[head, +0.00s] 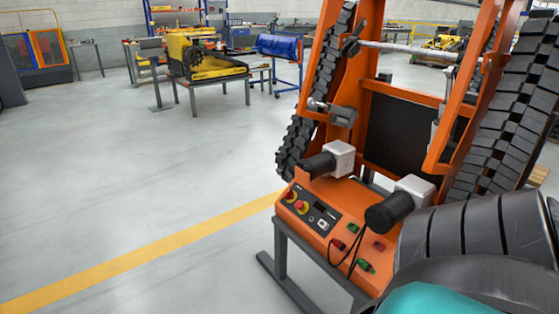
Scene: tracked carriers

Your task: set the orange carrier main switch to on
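The orange carrier (322,188) stands at the right on a dark grey stand, tilted up, with a black rubber track on each side. Its sloping control panel (314,208) faces the near left. On the panel are two red knobs on yellow bases, the upper (291,196) and the lower (301,206), and a small dark display plate. I cannot tell which control is the main switch or its position. Red and green connectors (365,265) with black cables sit at the panel's right. Neither gripper is in view.
Large grey rounded parts with teal, seemingly my arm, cover the lower right and hide part of the carrier. Two black motors (389,211) jut out above the panel. Open floor with a yellow line (150,256) lies left. A yellow machine (200,56) stands on a table behind.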

